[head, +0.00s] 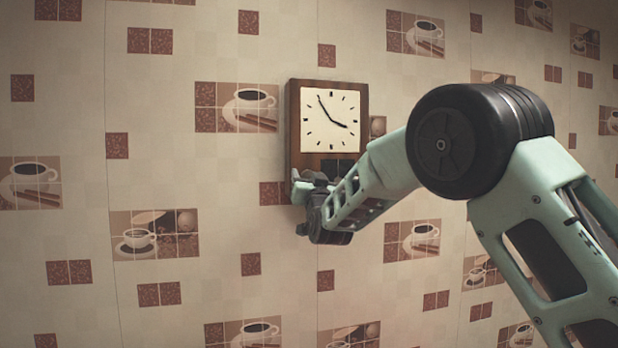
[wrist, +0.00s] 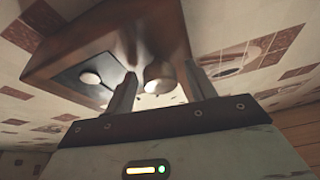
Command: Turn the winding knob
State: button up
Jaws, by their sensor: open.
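A wooden wall clock (head: 296,135) with a square cream face hangs on the wall in the middle of the head view. My gripper (head: 305,188) is at its lower part and hides that part. In the wrist view the wooden case (wrist: 75,42) shows close up. A rounded metallic knob (wrist: 160,77) stands out from it. My gripper (wrist: 161,70) is open, with one finger on each side of the knob. I cannot tell whether either finger touches it. The knob is not visible in the head view.
A dark panel with a pale round spot (wrist: 90,77) is on the case beside the left finger in the wrist view. The wall (head: 210,250) has coffee-cup patterned paper and is clear around the clock. My arm comes in from the right.

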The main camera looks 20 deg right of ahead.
jog(key=c, duration=1)
jog(key=shift+o, duration=0.2)
jog(key=shift+f+m+b, duration=0.15)
jog(key=shift+m+b, duration=0.15)
jog(key=shift+b, duration=0.25)
jog(key=shift+f+m+h+b, duration=0.1)
jog(key=shift+m+h+b, duration=0.5)
jog(key=shift+m+b, duration=0.3)
jog(key=m+g+h+b, duration=0.1)
jog(key=m+h+b, duration=0.1)
jog(key=m+b, duration=0.1)
jog(key=shift+m+b, duration=0.4)
jog(key=shift+m, duration=0.4)
jog(key=m, duration=0.1)
jog(key=m+g+h+b, duration=0.1)
jog(key=m, duration=0.1)
jog(key=shift+a+r+m, duration=0.1)
jog(key=shift+r+m, duration=0.1)
jog(key=shift+m, duration=0.1)
jog(key=m+g+h, duration=0.1)
jog(key=m+h, duration=0.1)
jog(key=m, duration=0.2)
jog(key=shift+r, duration=0.15)
jog(key=m+g+p, duration=0.1)
jog(key=m+g, duration=0.1)
jog(key=m, duration=0.2)
jog(key=shift+m, duration=0.4)
jog(key=shift+m+g+p, duration=0.3)
jog(key=shift+m+g, duration=0.1)
jog(key=shift+m, duration=0.7)
